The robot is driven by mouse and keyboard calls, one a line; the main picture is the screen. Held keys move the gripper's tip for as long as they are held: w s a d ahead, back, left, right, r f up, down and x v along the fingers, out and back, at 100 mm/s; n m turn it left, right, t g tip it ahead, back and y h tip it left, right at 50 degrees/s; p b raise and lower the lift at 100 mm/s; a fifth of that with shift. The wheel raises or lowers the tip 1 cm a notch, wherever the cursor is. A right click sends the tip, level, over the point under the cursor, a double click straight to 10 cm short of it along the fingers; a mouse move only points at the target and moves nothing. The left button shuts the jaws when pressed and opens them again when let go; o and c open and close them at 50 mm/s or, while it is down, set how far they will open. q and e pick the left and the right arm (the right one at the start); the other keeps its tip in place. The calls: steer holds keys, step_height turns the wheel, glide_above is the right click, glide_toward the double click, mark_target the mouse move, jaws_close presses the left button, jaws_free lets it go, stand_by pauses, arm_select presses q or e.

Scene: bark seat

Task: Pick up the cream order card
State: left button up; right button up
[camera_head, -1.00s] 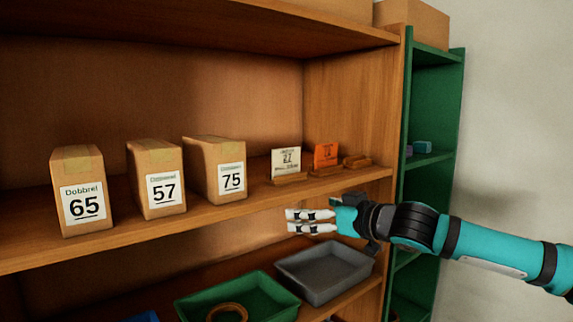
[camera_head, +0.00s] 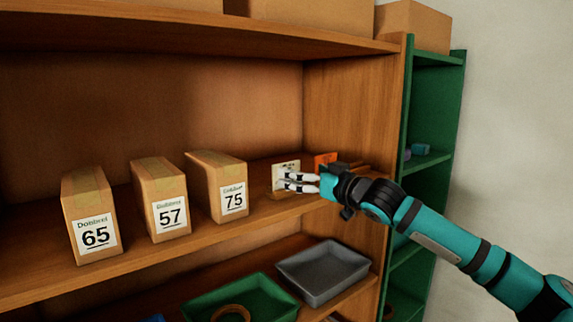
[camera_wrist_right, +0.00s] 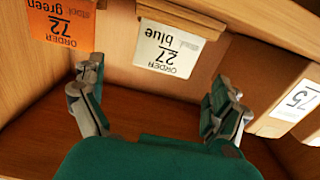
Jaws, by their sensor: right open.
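The cream order card (camera_head: 285,174) stands upright in a wooden holder on the middle shelf, right of the box marked 75. In the right wrist view the cream card (camera_wrist_right: 167,48) shows upside down, with "ORDER 27 blue" on it. My right gripper (camera_head: 292,181) is in front of the card in the head view and covers part of it. In the right wrist view the fingers of my right gripper (camera_wrist_right: 157,95) are spread wide, with the card ahead between them and nothing held. My left gripper is not in view.
An orange order card (camera_head: 325,161) stands just right of the cream one; it also shows in the right wrist view (camera_wrist_right: 62,22). Boxes marked 65 (camera_head: 96,236), 57 (camera_head: 171,214) and 75 (camera_head: 233,199) stand left. A grey tray (camera_head: 325,291) and green tray (camera_head: 283,303) lie below.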

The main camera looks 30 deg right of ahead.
steer(key=shift+w+a, duration=0.1)
steer(key=shift+w, duration=0.65)
steer(key=shift+w+r+p, duration=0.1)
steer(key=shift+w+p, duration=0.2)
steer(key=shift+p, duration=0.2)
steer(key=w+p, duration=0.1)
steer(key=w, duration=0.1)
steer(key=w+a+p, duration=0.1)
steer(key=w, duration=0.1)
steer(key=shift+w+f, duration=0.15)
steer(key=shift+f, duration=0.05)
steer(key=shift+w+f, duration=0.15)
steer(key=shift+s+d, duration=0.1)
steer(key=shift+s, duration=0.1)
steer(key=shift+c, duration=0.9)
steer(key=c, duration=0.6)
